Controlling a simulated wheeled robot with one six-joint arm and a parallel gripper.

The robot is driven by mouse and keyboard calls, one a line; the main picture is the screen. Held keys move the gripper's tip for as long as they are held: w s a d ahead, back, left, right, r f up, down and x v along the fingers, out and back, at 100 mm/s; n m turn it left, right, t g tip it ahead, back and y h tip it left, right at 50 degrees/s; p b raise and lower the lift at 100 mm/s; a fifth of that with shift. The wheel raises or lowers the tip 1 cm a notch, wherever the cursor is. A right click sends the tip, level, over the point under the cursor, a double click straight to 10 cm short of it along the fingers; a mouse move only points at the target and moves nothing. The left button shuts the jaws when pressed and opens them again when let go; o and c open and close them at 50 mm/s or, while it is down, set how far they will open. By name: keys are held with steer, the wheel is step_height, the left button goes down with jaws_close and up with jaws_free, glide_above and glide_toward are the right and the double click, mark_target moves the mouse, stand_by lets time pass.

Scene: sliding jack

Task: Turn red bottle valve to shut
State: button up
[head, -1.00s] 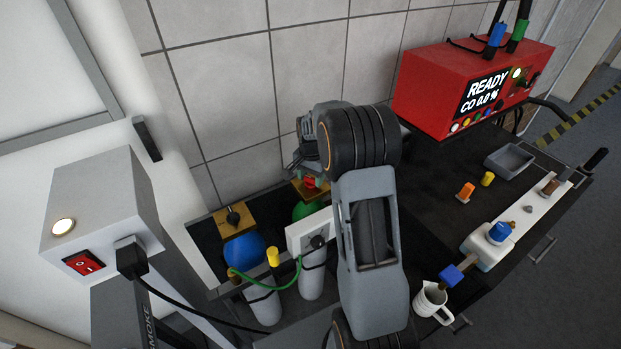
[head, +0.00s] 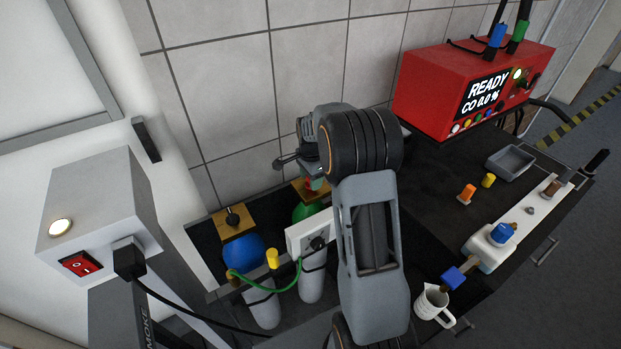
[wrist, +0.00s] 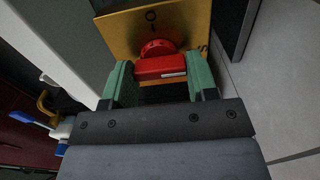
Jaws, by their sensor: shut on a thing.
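The red valve knob (wrist: 160,62) sits on a gold plate (wrist: 186,28) in the wrist view. Its bar lies level across that picture, with a short white line near its right end. My gripper (wrist: 158,72) has its green fingers on both sides of the knob and is shut on it. The plate has dark marks above the knob and at its right corner. In the head view, my gripper (head: 314,178) is over the gold plate (head: 303,193) on the green-topped bottle (head: 306,210). The knob is mostly hidden there by my gripper.
A blue-topped bottle (head: 243,252) with its own gold plate stands to the left. A white box (head: 308,232) with a green cable is in front of the green-topped bottle. The tiled wall (head: 270,90) is close behind. A red analyser (head: 470,90) reading READY stands right.

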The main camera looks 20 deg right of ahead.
stand_by(0.3)
steer(key=o, duration=0.9)
steer(key=shift+o, duration=0.2)
steer(key=shift+r, duration=0.1)
step_height(320, 180, up, 14)
stand_by(0.4)
